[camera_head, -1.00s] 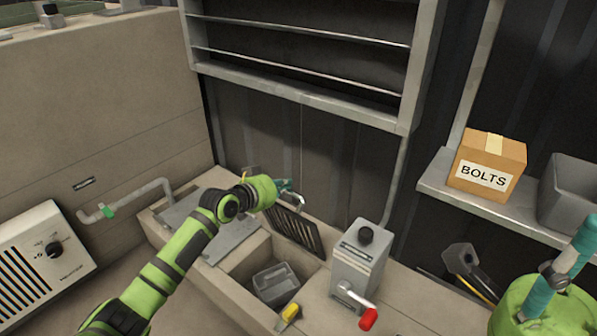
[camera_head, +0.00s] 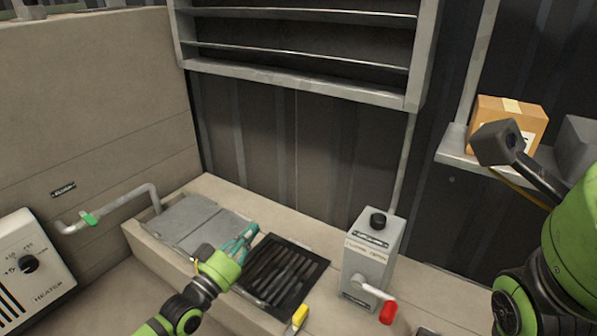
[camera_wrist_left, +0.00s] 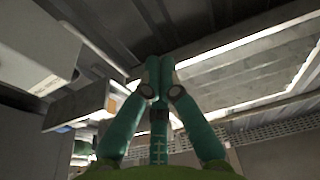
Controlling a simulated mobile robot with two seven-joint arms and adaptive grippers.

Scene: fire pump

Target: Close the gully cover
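The gully cover, a dark slatted grate (camera_head: 309,270), lies about flat over the gully opening in the pale ledge in the head view. The inside of the gully is hidden beneath it. My left gripper (camera_head: 245,239) is at the cover's left edge, over the ledge; I cannot tell whether it touches the cover. In the left wrist view its teal fingers (camera_wrist_left: 160,72) are brought together at the tips, with nothing seen between them. My right arm shows at the right edge of the head view, but its fingers are out of sight.
A grey control box (camera_head: 370,258) with a red-handled crank (camera_head: 387,311) stands right of the cover. A yellow object (camera_head: 299,317) is at its front edge. Grey plates (camera_head: 200,222) lie to the left. A pipe (camera_head: 120,207) runs along the left wall. A cardboard box (camera_head: 508,119) sits on the right shelf.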

